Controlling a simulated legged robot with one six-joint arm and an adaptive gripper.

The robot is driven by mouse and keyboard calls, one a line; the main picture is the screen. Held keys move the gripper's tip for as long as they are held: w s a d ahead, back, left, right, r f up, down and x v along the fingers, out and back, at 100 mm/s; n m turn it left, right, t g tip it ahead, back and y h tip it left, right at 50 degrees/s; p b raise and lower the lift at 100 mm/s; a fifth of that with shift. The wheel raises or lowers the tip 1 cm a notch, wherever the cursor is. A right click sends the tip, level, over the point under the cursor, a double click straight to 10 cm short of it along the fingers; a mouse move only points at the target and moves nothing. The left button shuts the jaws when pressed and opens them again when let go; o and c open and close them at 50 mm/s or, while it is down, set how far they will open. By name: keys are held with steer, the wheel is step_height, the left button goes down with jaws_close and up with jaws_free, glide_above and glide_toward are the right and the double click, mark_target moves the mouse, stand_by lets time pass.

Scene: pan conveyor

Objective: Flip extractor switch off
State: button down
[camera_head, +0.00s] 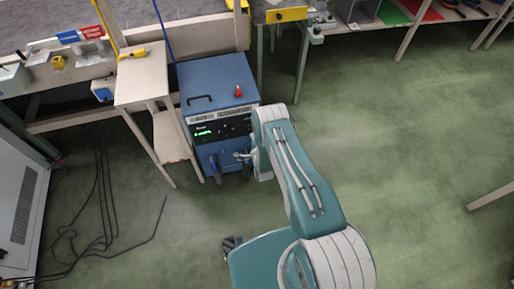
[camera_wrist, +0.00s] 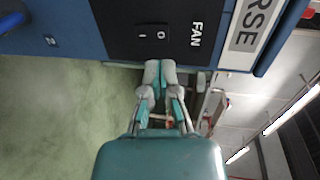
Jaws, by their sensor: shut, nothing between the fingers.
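The blue machine (camera_head: 207,84) stands on the floor beside a small wooden stand. In the wrist view a black panel (camera_wrist: 119,28) on its front carries a black rocker switch (camera_wrist: 153,36) marked I and O, with the word FAN beside it. No label reading extractor can be made out. Which side of the rocker is pressed in is hard to tell. My gripper (camera_head: 241,156) is at the front of the machine. In the wrist view my gripper (camera_wrist: 160,68) is shut and empty, its fingertips close to the panel edge near the switch; contact is not clear.
A wooden stand (camera_head: 142,79) with a yellow tool adjoins the machine's left side. A red object (camera_head: 239,91) lies on its top. Black cables (camera_head: 105,200) lie on the floor at left, beside a grey cabinet (camera_head: 20,205).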

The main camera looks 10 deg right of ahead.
steer(key=s+r, duration=0.3)
steer(key=s, duration=0.4)
steer(key=shift+r, duration=0.15)
stand_by(0.3)
